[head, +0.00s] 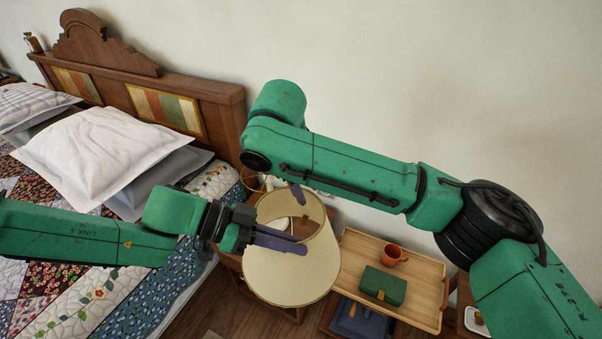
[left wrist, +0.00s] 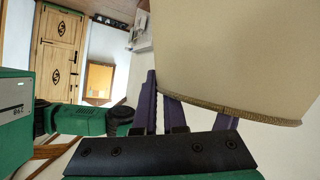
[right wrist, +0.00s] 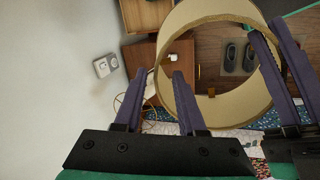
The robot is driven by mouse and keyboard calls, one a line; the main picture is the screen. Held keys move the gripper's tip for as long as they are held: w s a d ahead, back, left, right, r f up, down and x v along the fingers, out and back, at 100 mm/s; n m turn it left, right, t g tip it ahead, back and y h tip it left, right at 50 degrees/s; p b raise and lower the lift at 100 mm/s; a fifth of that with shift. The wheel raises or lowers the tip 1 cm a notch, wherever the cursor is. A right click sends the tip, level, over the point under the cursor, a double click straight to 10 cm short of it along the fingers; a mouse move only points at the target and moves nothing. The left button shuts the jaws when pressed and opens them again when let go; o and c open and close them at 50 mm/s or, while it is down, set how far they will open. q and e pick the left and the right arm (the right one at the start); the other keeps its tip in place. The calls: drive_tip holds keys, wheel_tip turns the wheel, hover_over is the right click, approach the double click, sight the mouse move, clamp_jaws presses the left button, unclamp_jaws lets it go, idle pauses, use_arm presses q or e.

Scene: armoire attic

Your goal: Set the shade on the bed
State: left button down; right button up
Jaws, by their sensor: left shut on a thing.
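My left gripper (head: 300,245) is shut on the shade's wall at the rim. The shade fills the upper right of the left wrist view (left wrist: 230,60), and its open ring shows in the right wrist view (right wrist: 165,45). My right gripper (right wrist: 159,72) is open and empty beside the shade; in the head view it is mostly hidden behind its own arm. The bed's patchwork quilt (head: 95,285) lies to the left, under my left forearm.
White pillows (head: 95,155) lie by the wooden headboard (head: 190,88). A gold wire frame (head: 253,181) stands behind the shade by the bed. A wooden tray (head: 355,250) holds an orange mug (head: 395,254) and a green box (head: 383,285). The quilt's lower part is clear.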

sight(310, 200)
drive_tip(key=x, duration=0.5)
drive_tip(key=shift+w+f, duration=0.1)
drive_tip(key=shift+f, duration=0.15)
drive_tip(key=shift+c, duration=0.3)
clamp_jaws()
use_arm(q)
drive_tip(key=shift+w+a, duration=0.1)
idle(0.6)
drive_tip(key=c, duration=1)
unclamp_jaws()
drive_tip(key=shift+o, duration=0.4)
